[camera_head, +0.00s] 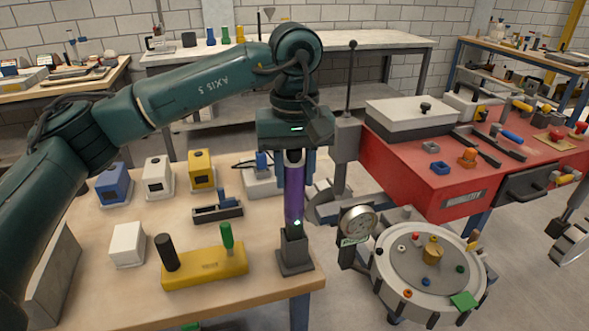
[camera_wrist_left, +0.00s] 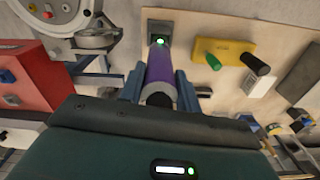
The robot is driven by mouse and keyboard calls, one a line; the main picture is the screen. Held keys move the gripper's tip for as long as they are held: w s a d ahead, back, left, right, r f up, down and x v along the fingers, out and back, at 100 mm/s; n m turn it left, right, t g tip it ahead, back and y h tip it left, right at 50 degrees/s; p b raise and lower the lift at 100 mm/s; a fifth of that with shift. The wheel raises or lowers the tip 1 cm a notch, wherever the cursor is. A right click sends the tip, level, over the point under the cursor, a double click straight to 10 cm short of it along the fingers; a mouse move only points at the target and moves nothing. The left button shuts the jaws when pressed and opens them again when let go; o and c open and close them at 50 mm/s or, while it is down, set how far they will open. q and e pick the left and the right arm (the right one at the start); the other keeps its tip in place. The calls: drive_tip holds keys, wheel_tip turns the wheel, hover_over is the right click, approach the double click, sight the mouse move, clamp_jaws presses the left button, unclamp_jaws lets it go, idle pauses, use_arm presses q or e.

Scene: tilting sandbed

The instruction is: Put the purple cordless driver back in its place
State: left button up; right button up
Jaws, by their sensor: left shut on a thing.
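The purple cordless driver (camera_head: 294,195) stands upright in the grip of my left gripper (camera_head: 296,166), whose blue fingers are shut on its upper part. The driver's lower end, with a small green light, is at the top of a dark grey holder (camera_head: 294,252) on the near right corner of the wooden table. I cannot tell whether it is inside the holder or just above it. In the left wrist view the driver (camera_wrist_left: 162,66) points from between the fingers to the dark holder (camera_wrist_left: 158,28). My right gripper is out of view.
On the wooden table (camera_head: 110,285), a yellow block (camera_head: 205,268) with black and green handles is left of the holder. Blue (camera_head: 114,185), white (camera_head: 158,177) and yellow (camera_head: 202,171) boxes stand behind. A round drum (camera_head: 385,285) and red bench (camera_head: 400,170) are to the right.

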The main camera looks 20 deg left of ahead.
sight(295, 187)
use_arm(q)
drive_tip(key=shift+f+b, duration=1.35)
drive_tip(key=shift+f, duration=0.35)
drive_tip(key=o, duration=1.6)
drive_tip(key=shift+r, duration=0.1)
drive_tip(key=shift+r+p, duration=1.7)
drive_tip(key=shift+r, duration=0.55)
drive_tip(key=shift+r+p, duration=1.15)
drive_tip(key=shift+r, duration=0.55)
drive_tip(key=shift+f, duration=0.1)
